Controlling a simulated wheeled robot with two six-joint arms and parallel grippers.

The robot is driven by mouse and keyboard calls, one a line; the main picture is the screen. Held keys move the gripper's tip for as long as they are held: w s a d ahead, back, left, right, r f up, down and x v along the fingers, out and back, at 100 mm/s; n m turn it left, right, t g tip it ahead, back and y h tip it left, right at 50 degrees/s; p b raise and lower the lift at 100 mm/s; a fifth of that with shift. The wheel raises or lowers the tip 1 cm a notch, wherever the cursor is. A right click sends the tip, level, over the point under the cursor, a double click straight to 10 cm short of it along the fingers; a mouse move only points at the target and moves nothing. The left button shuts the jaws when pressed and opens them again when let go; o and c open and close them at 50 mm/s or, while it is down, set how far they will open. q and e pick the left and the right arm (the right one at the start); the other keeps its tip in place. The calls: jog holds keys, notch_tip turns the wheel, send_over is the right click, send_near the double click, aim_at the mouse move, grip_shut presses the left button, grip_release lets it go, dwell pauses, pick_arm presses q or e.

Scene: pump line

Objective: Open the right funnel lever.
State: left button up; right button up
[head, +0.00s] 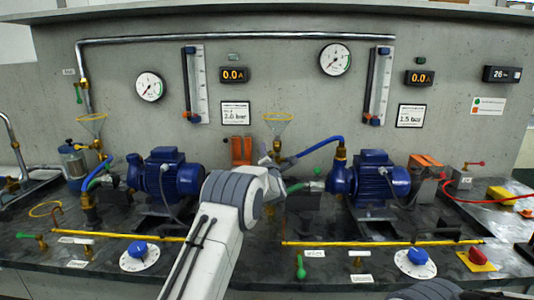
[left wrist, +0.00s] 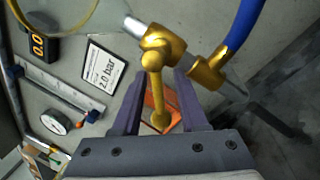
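The right funnel (head: 278,122), a yellow-rimmed clear cone, stands at the middle of the bench. It also shows in part at the top left of the left wrist view (left wrist: 95,35). Below it is a brass valve with a yellow lever (left wrist: 155,88). My left gripper (left wrist: 160,78) is open, with the lever between its two dark fingers. A gap shows on each side of the lever, so the fingers look apart from it. In the head view my left arm and gripper (head: 272,160) hide most of the valve. My right gripper is not in view.
A blue hose (head: 320,146) runs from the funnel valve to the right pump (head: 375,180). The left pump (head: 165,175) stands left of my arm. Blue dials (head: 415,257) and a green lever (head: 300,268) line the front edge.

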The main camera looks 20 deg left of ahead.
pick_arm(q)
jog(key=b+v, duration=0.1)
jog(key=v, duration=0.9)
jog(key=shift+s, duration=0.25)
